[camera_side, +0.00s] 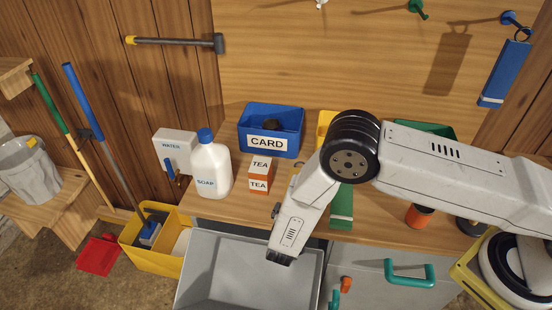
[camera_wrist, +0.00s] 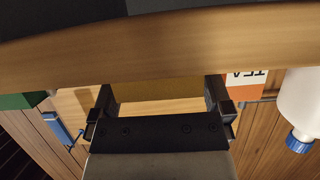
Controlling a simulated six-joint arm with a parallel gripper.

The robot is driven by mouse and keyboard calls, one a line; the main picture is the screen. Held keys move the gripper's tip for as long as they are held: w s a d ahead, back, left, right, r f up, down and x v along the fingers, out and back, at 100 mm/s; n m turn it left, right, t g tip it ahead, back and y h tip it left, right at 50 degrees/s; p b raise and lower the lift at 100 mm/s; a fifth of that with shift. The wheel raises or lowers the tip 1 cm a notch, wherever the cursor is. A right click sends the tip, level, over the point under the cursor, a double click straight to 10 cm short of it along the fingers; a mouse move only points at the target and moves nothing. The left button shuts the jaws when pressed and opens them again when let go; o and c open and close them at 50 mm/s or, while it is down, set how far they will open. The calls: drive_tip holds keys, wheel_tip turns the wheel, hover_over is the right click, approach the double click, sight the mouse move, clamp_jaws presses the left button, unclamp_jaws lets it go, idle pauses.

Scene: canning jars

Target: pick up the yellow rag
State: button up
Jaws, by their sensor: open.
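I cannot make out a yellow rag for certain in either view. My gripper (camera_side: 280,257) hangs over the open grey drawer (camera_side: 215,262) in the side view, its dark tip pointing down. In the wrist view my gripper (camera_wrist: 160,92) has its two black fingers wide apart, with nothing held between them. A dull yellow surface (camera_wrist: 158,89) shows behind the gap between the fingers; I cannot tell whether it is cloth or a bin. Part of the drawer is hidden by my arm in the side view.
On the bench stand a soap jug (camera_side: 211,168), tea boxes (camera_side: 260,174), a blue CARD bin (camera_side: 271,130) and a partly hidden yellow bin (camera_side: 324,124). A yellow crate (camera_side: 155,262) sits at left. Teal handles (camera_side: 410,274) stick out at the front.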

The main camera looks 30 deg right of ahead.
drive_tip(key=c, duration=1)
drive_tip(key=shift+o, duration=0.2)
drive_tip(key=shift+r, duration=0.1)
drive_tip(key=shift+r, duration=1.05)
drive_tip(key=s+d+r, duration=0.3)
drive_tip(key=s+r, duration=0.7)
drive_tip(key=s, duration=0.3)
drive_tip(key=shift+s+r, duration=0.35)
drive_tip(key=shift+r, duration=0.05)
drive_tip(key=shift+w, duration=0.1)
